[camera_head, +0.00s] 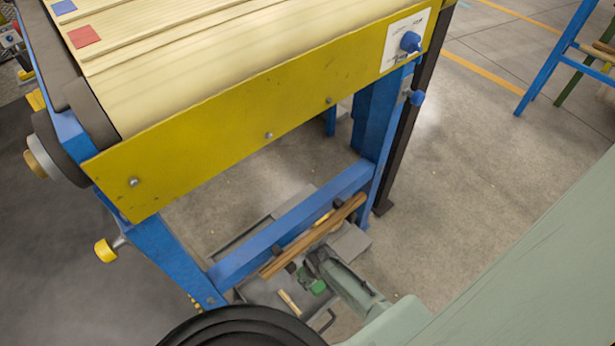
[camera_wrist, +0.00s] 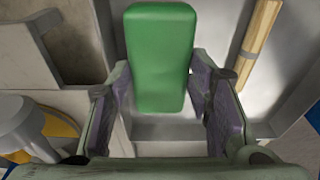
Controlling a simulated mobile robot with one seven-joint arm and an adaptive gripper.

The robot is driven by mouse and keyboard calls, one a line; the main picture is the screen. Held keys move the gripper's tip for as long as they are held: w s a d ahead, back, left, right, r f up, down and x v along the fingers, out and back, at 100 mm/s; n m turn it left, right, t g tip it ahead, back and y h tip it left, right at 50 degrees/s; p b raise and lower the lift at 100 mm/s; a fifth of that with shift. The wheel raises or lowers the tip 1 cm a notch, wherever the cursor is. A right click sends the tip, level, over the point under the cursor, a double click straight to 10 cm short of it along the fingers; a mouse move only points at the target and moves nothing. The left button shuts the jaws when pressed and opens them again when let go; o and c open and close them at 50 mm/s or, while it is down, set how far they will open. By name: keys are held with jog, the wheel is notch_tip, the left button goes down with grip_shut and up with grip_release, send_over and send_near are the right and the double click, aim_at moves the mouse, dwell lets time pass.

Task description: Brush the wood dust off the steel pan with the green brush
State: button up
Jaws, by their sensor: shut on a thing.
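The green brush (camera_head: 318,287) is low down by the floor, under the blue frame of the machine. It also shows in the wrist view as a green block (camera_wrist: 160,55) between my two fingers. My gripper (camera_wrist: 158,90) is shut on it. In the head view my gripper (camera_head: 308,268) is partly hidden by my own arm. The steel pan (camera_head: 262,290) appears as a grey tray on the floor below the machine. Its grey surface also shows in the wrist view (camera_wrist: 165,131). I cannot make out wood dust on it, and the brush's bristles are hidden.
A blue crossbar (camera_head: 290,225) runs just above the pan. Brown wooden strips (camera_head: 315,236) lie along it, close to my gripper. A short pale stick (camera_head: 289,302) lies in the pan. The yellow-sided conveyor (camera_head: 250,115) stands overhead. Open concrete floor lies to the right.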

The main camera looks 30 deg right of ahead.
jog(key=shift+d, duration=0.5)
jog(key=shift+f, duration=0.1)
jog(key=shift+a, duration=0.1)
jog(key=shift+a+p, duration=0.45)
jog(key=shift+a, duration=0.5)
jog(key=shift+s+a, duration=0.2)
jog(key=shift+a, duration=0.55)
